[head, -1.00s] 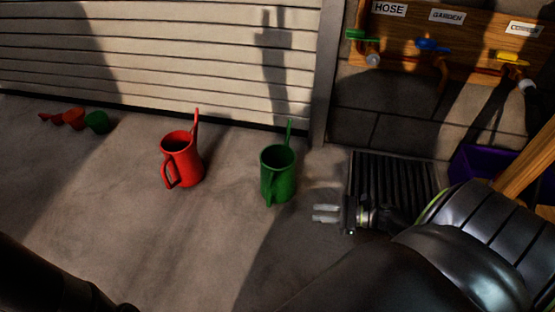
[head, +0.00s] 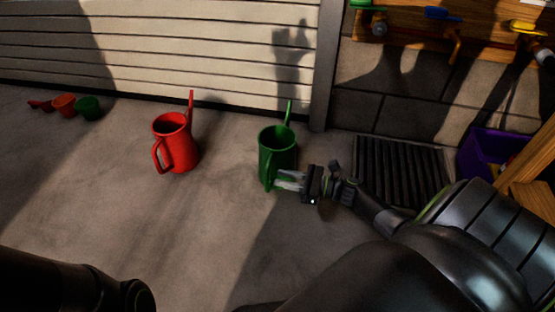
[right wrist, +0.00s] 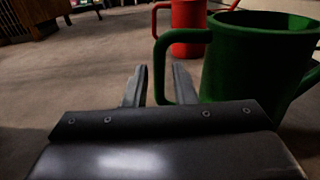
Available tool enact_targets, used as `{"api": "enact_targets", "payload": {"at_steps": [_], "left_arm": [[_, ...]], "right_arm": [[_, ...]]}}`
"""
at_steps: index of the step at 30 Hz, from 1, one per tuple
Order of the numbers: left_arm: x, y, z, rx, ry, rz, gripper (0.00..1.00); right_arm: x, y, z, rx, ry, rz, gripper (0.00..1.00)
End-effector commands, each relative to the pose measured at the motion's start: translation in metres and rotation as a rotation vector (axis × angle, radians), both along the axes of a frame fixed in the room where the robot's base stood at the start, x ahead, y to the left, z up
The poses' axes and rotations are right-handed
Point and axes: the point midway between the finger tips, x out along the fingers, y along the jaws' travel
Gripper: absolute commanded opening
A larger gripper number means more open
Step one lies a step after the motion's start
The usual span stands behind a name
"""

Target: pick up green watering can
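The green watering can (head: 275,148) stands upright on the concrete floor near the middle of the head view, its spout pointing up toward the shutter. My right gripper (head: 281,181) is at the handle side of the can, its fingers apart. In the right wrist view the green can (right wrist: 255,62) fills the upper right, and its handle's upright bar appears between the open fingers (right wrist: 160,75). I cannot tell whether they touch it. My left gripper is out of view; only part of my left arm shows at lower left.
A red watering can (head: 178,145) stands to the left of the green one. Small orange and green pots (head: 88,108) sit at far left. A ribbed drain mat (head: 400,172) and a purple crate (head: 484,150) lie to the right. A shutter (head: 160,50) closes the back.

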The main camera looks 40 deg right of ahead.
Motion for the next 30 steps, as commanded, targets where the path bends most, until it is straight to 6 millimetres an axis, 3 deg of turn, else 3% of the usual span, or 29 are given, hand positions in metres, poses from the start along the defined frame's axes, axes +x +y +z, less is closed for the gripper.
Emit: {"api": "enact_targets", "payload": {"at_steps": [15,24,30], "left_arm": [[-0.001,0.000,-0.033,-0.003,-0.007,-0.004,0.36],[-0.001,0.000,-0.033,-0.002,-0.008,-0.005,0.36],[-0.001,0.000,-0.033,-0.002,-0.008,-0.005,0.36]], "right_arm": [[0.041,0.033,0.004,0.000,-0.003,0.001,0.24],[0.045,0.036,0.006,-0.001,0.001,-0.001,0.24],[0.045,0.036,0.006,-0.001,0.001,-0.001,0.00]]}}
